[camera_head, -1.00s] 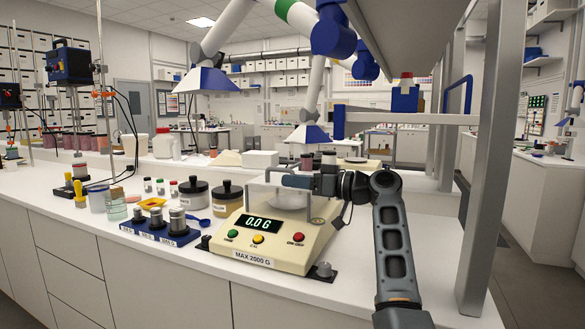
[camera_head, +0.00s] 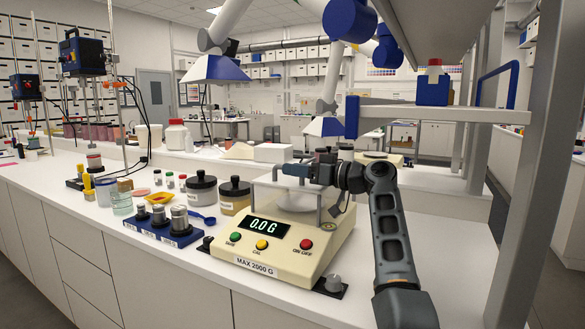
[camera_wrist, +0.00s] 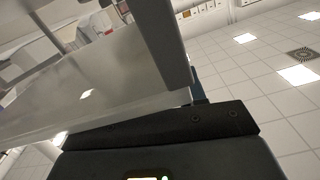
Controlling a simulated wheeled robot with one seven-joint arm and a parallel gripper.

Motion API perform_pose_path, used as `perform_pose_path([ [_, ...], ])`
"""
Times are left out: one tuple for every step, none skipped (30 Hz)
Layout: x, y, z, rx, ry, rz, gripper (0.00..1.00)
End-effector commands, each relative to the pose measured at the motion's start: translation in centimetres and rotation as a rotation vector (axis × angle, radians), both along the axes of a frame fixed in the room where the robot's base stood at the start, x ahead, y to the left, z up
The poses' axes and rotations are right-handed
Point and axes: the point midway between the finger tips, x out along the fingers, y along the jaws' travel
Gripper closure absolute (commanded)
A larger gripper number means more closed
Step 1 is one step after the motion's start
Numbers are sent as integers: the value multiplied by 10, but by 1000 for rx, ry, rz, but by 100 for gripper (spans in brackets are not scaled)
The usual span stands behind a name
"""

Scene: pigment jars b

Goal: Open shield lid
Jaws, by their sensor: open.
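The cream balance (camera_head: 262,268) sits on the white bench, its display reading 0.0 G. A clear shield (camera_head: 270,203) stands around its pan. My gripper (camera_head: 284,170) is at the shield's top edge, reaching in from the right; its jaws are open. Its fingertips are small here, and I cannot tell whether they touch the lid. In the wrist view, a clear panel (camera_wrist: 90,85) with a grey edge bar (camera_wrist: 166,45) lies close in front of the dark gripper body (camera_wrist: 160,135). The panel looks tilted in that view. The fingertips cannot be made out there.
A blue weight block (camera_head: 165,232) and dark-lidded jars (camera_head: 234,194) stand left of the balance. Grey shelf posts (camera_head: 508,240) rise at the right. Bench right of my arm looks clear.

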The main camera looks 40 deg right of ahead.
Motion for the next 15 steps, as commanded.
perform_pose_path([
  [5,2,1,1,1,1,60],
  [8,3,1,0,0,0,60],
  [10,3,1,-1,0,-1,60],
  [12,4,1,-1,-1,-1,60],
  [13,4,1,-1,-1,-1,60],
  [14,5,1,-1,0,-1,60],
  [15,5,0,-1,0,-1,60],
  [15,5,0,-1,0,-1,60],
  [15,5,0,-1,0,-1,60],
  [15,5,0,-1,0,-1,60],
  [15,5,0,-1,0,-1,60],
  [15,5,0,-1,0,-1,60],
  [15,5,0,-1,0,-1,60],
  [15,5,0,-1,0,-1,60],
  [15,5,0,-1,0,-1,64],
])
